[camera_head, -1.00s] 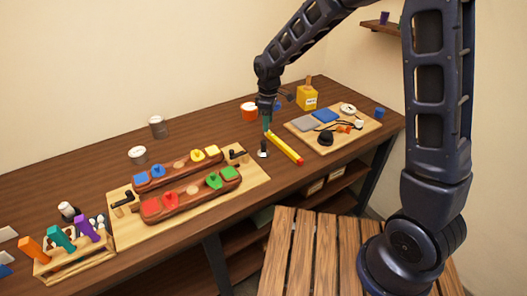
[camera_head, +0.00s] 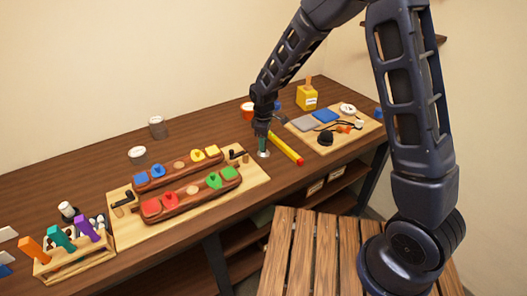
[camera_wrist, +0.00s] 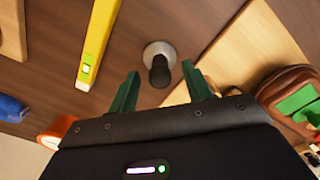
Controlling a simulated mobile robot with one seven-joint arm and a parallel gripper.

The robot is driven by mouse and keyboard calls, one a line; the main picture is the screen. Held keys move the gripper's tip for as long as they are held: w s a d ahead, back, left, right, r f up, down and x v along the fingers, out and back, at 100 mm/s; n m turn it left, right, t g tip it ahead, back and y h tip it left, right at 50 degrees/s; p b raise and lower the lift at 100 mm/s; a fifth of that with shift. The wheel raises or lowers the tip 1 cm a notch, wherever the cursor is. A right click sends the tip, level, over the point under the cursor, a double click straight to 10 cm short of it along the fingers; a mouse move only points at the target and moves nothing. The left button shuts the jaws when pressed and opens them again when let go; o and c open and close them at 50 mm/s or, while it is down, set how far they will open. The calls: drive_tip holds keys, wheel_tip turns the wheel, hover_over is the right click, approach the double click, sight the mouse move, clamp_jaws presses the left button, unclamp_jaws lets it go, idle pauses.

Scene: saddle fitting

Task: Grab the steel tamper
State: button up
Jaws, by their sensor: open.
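The steel tamper (camera_wrist: 158,62) stands upright on the dark wooden bench in the wrist view, with a round silver base and a black handle pointing toward my camera. In the head view only its pale metal base (camera_head: 263,154) shows, beneath my gripper, which hides the handle. My gripper (camera_wrist: 161,84) has green fingers, spread open on the left and right of the handle's end. There is clear space between each finger and the handle, and nothing is held. In the head view my gripper (camera_head: 263,142) points down right above the tamper.
A yellow bar with a red end (camera_head: 285,148) lies close to the right of the tamper. A pale wooden board (camera_head: 252,183) with two brown block holders lies at the left. Another board (camera_head: 345,140) with tools lies at the right. An orange cup (camera_head: 248,112) stands behind.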

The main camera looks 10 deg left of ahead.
wheel_tip(320, 180, down, 2)
drive_tip(key=shift+f, duration=0.25)
drive_tip(key=shift+c, duration=0.2)
clamp_jaws()
drive_tip(key=shift+r, duration=0.1)
